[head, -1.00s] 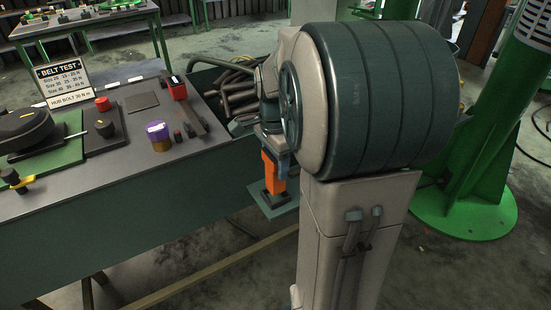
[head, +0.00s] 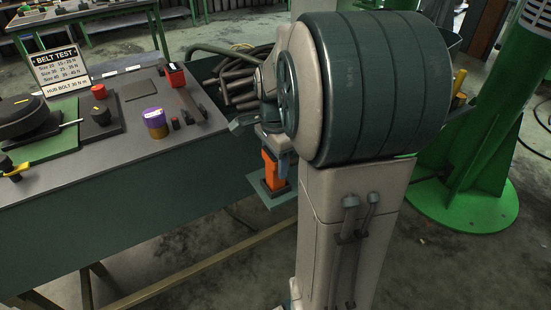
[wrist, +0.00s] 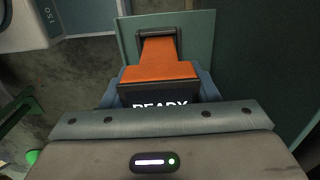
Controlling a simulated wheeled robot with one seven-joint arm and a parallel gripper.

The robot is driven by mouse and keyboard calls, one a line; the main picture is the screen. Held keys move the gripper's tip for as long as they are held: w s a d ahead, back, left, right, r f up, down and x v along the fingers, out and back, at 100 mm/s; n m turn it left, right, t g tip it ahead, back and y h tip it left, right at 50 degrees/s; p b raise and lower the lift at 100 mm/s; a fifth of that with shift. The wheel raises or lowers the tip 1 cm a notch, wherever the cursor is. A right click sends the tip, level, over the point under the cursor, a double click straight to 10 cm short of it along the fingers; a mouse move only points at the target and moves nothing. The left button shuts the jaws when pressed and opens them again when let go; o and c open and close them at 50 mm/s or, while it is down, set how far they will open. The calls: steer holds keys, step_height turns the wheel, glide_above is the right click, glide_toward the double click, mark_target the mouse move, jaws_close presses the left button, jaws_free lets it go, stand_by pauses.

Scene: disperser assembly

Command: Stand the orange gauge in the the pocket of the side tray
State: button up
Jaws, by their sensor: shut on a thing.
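The orange gauge (head: 269,170) is upright with a dark foot, low over the side tray (head: 256,198), a teal plate beside the bench. In the wrist view the gauge (wrist: 160,60) shows an orange body and a dark screen reading "READY", and the tray plate (wrist: 200,30) lies beyond it. My gripper (wrist: 158,88) is shut on the gauge, a blue-grey finger at each side. In the head view my gripper (head: 283,163) is mostly hidden behind my arm. The pocket is hidden, and I cannot tell whether the gauge's foot touches the tray or sits in it.
Hoses (head: 238,85) lie behind the tray. A green column (head: 465,195) stands at right.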

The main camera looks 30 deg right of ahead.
steer(key=o, duration=1.6)
steer(key=shift+o, duration=0.2)
step_height(320, 180, up, 14)
steer(key=p, duration=0.3)
steer(key=s+a+r+n+t+p, duration=0.2)
steer(key=s+a+r+n+p, duration=0.2)
steer(key=s+a+n+p, duration=0.7)
steer(key=s+n+p, duration=0.1)
steer(key=n, duration=0.5)
steer(key=shift+a+t, duration=0.35)
steer(key=shift+t, duration=0.05)
